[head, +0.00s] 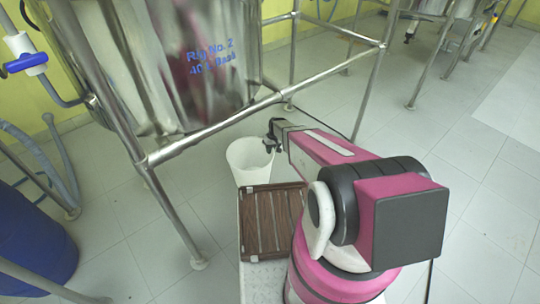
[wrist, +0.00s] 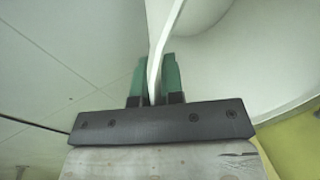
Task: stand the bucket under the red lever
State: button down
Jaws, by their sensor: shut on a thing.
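The white bucket (head: 246,163) is upright just past the wooden-slatted tray, beside the frame of the steel reactor. My gripper (head: 273,137) is at the right side of its rim. In the wrist view the green fingertips (wrist: 159,75) are shut on the bucket's thin wall (wrist: 167,30), one on each side. I cannot tell whether the bucket's base touches the floor. I cannot make out a red lever in either view; a blue-handled valve (head: 26,62) shows at the upper left.
The steel reactor (head: 140,60) stands on a tubular frame (head: 165,150) with legs on the tiled floor. The slatted tray (head: 270,222) is in front of me. A blue drum (head: 35,240) and hoses are at the left. Open floor lies at the right (head: 480,210).

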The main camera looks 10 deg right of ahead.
aim_at(269, 156)
jog(key=shift+d+x, duration=0.2)
jog(key=shift+x, duration=0.7)
jog(key=shift+d+x, duration=0.15)
jog(key=shift+x, duration=0.75)
jog(key=shift+w+f, duration=0.15)
jog(key=shift+f, duration=0.1)
jog(key=c, duration=1.2)
grip_release()
jog(key=shift+c, duration=0.2)
jog(key=s+v, duration=0.1)
jog(key=v, duration=1.1)
jog(key=shift+w+r, duration=0.15)
jog(key=shift+w, duration=0.3)
jog(key=shift+s, duration=0.1)
